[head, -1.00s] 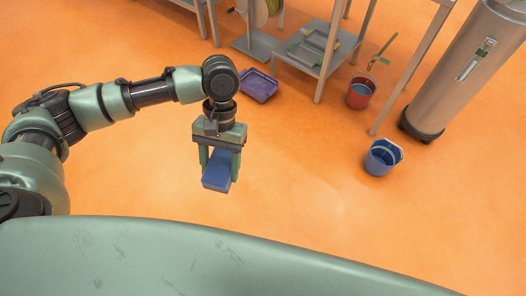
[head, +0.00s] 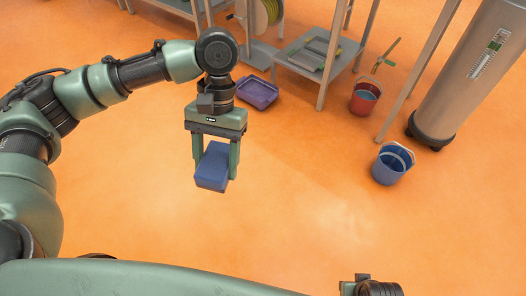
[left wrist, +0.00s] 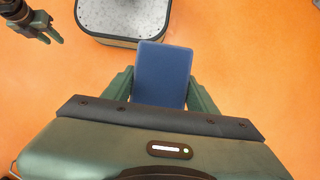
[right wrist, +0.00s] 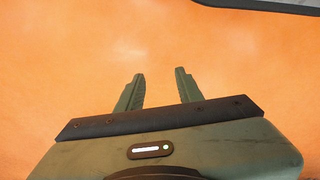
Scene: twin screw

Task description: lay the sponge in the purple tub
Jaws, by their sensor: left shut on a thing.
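The sponge is a blue block (head: 212,172), held between the fingers of my left gripper (head: 216,165) above the orange floor. In the left wrist view the sponge (left wrist: 163,72) sticks out beyond the two green fingers. The purple tub (head: 261,94) is a shallow tray-like container on the floor. In the head view it lies above and to the right of my left gripper, apart from the sponge. My right gripper (right wrist: 159,75) shows in the right wrist view with its fingers apart and nothing between them.
A blue bucket (head: 390,166) and a red bucket (head: 364,98) stand on the floor to the right. A grey shelf unit (head: 322,68) stands behind the tub. A large metal cylinder (head: 470,75) is at the far right. The middle floor is clear.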

